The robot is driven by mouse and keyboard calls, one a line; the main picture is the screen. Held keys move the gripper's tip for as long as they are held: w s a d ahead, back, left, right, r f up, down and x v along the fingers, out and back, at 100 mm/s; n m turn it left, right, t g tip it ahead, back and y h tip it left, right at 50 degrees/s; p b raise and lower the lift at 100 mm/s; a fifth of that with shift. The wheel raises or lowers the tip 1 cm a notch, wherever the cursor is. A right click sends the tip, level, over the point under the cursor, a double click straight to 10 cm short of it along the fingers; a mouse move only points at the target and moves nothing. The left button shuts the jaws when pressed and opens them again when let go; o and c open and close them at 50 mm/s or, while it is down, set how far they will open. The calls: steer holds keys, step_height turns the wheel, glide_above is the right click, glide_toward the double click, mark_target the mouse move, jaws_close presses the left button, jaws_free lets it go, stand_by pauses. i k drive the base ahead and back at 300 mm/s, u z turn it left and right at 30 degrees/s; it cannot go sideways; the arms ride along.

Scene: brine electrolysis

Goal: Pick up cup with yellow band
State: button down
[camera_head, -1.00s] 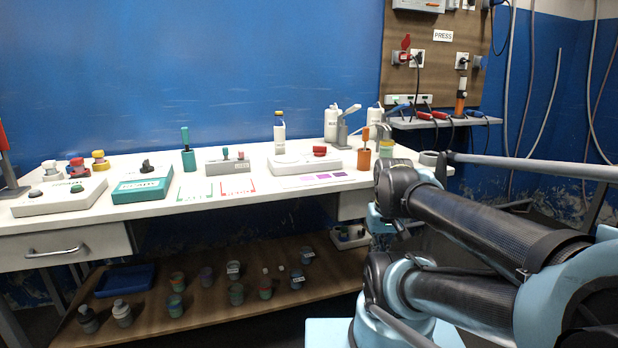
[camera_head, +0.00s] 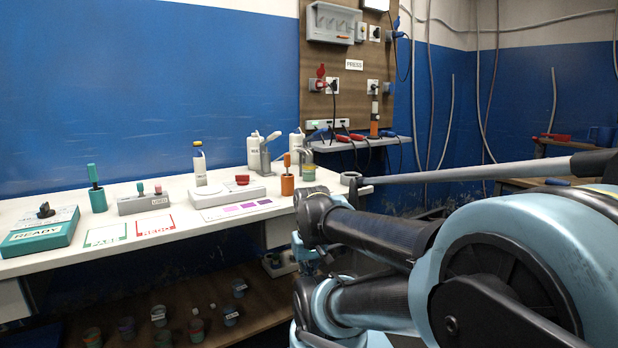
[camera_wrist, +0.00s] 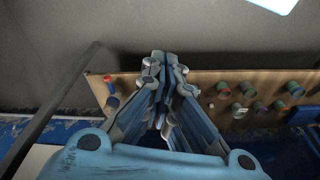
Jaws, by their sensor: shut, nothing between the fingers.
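My gripper (camera_wrist: 167,70) shows in the wrist view with its fingertips together and nothing between them. Beyond it, in that view, several small cups stand on a brown shelf (camera_wrist: 210,80), apart from my fingers. A cup with a greenish yellow band (camera_head: 309,174) stands at the right end of the white bench in the head view, by the pump bottle. Several cups, including a grey one with a white label (camera_head: 159,316), stand on the low shelf in the head view. I cannot tell whether any of these has a yellow band.
The white bench (camera_head: 215,222) holds a teal box (camera_head: 40,232), a white device (camera_head: 228,196) and an orange holder (camera_head: 287,186). Bottles stand at its back. My arm fills the lower right.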

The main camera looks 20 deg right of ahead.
mark_target(308, 169)
steer(key=k, duration=1.2)
steer(key=z, duration=0.55)
steer(key=i, duration=1.75)
steer(key=u, duration=0.55)
